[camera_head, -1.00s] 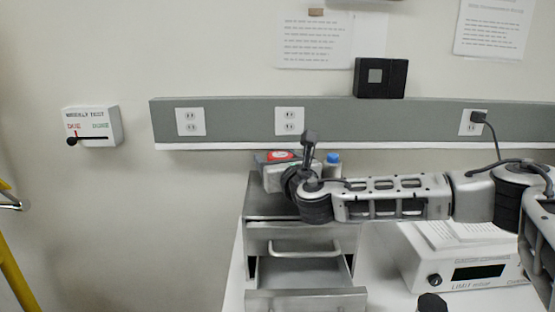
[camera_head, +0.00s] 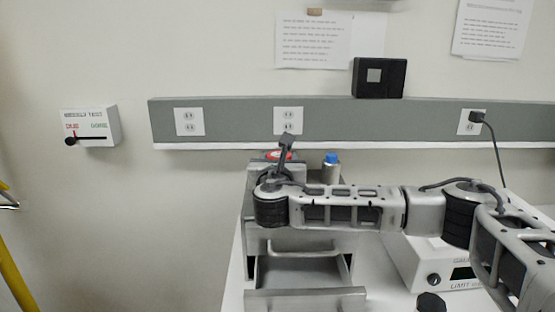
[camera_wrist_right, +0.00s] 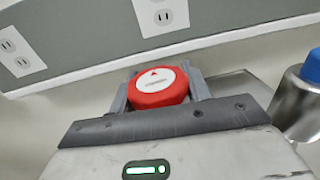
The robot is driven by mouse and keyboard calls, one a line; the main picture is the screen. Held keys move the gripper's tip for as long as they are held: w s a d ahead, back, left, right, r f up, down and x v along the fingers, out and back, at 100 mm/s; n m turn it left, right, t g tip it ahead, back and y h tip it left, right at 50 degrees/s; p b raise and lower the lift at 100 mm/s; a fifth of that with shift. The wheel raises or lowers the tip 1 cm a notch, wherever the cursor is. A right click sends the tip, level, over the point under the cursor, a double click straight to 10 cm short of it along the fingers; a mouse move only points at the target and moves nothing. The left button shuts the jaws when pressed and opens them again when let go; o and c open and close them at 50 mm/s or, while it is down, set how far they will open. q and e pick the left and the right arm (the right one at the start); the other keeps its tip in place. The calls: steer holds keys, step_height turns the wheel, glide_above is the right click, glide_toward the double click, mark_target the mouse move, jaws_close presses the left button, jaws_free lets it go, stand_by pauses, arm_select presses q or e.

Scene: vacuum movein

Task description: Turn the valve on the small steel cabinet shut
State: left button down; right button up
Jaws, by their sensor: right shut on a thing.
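The small steel cabinet (camera_head: 304,298) stands on the bench with a drawer pulled out. The valve is a round red knob with a white cap and red arrow (camera_wrist_right: 157,84) in the right wrist view. A sliver of its red (camera_head: 278,155) shows in the head view behind my right wrist. My right gripper (camera_wrist_right: 160,92) has a finger on each side of the knob and is shut on it. The arrow points up and slightly left in the wrist view. My right forearm hides much of the cabinet's top. My left gripper is in neither view.
A steel bottle with a blue cap (camera_head: 331,160) stands right of the valve, close to my right wrist. A white instrument box (camera_head: 413,262) sits under my right arm. A grey outlet rail (camera_head: 230,122) runs along the wall behind. A weekly test box (camera_head: 90,127) hangs at left.

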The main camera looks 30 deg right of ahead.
steer(key=m+g+h, duration=0.1)
steer(key=h, duration=0.1)
steer(key=m+g+h, duration=0.1)
steer(key=m+g, duration=0.1)
steer(key=m+g+h, duration=0.1)
steer(key=g+h, duration=0.1)
steer(key=shift+s+d+f+m+h, duration=0.15)
steer(key=shift+s+m+h, duration=0.15)
steer(key=shift+m, duration=0.1)
steer(key=m+g+h, duration=0.1)
steer(key=g, duration=0.1)
steer(key=m+g+h, duration=0.1)
steer(key=m+g, duration=0.1)
steer(key=m+g+h, duration=0.1)
steer(key=g, duration=0.1)
steer(key=shift+s+d+m+g, duration=0.2)
steer(key=shift+s+m+g, duration=0.1)
steer(key=shift+g, duration=0.3)
steer(key=o, duration=1)
steer(key=shift+c, duration=0.2)
steer(key=shift+a, duration=0.1)
steer(key=s+a+b, duration=0.1)
steer(key=s+a, duration=0.2)
steer(key=a, duration=1.2)
steer(key=shift+a, duration=0.2)
